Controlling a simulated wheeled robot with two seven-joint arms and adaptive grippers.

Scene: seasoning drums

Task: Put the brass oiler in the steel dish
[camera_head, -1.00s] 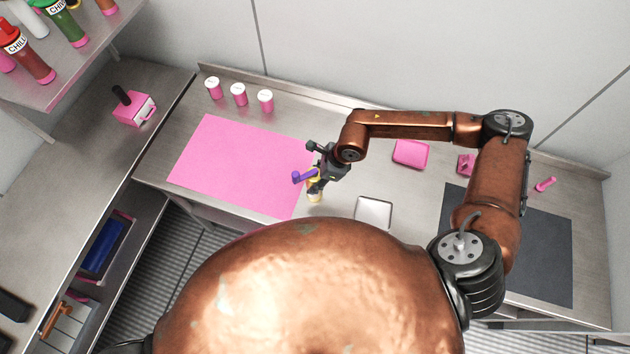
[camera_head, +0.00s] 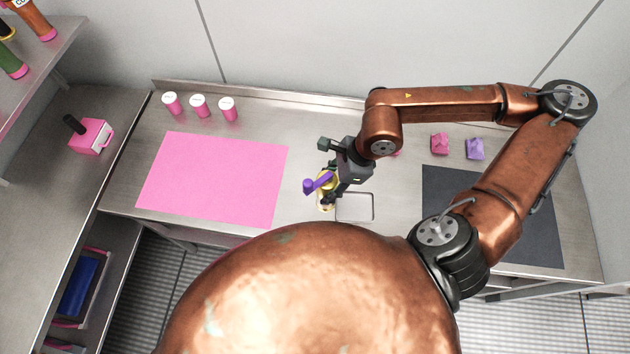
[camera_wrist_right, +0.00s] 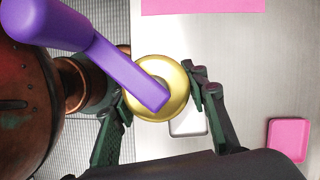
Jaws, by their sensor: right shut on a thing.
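The brass oiler (camera_head: 326,203) has a gold round body and a purple spout or handle (camera_head: 318,183). My right gripper (camera_head: 328,190) is shut on it, just left of the steel dish. In the right wrist view the oiler's round brass top (camera_wrist_right: 172,75) sits between the fingers of my right gripper (camera_wrist_right: 160,100), and the purple part reaches to the upper left. The steel dish (camera_head: 371,219) is a shallow rectangular tray on the bench. In the wrist view it is partly hidden behind the oiler and a finger (camera_wrist_right: 188,126). My left gripper is not in view.
A pink mat (camera_head: 215,180) lies to the left and a dark mat (camera_head: 530,238) to the right. A pink box (camera_head: 90,137) stands on the left counter.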

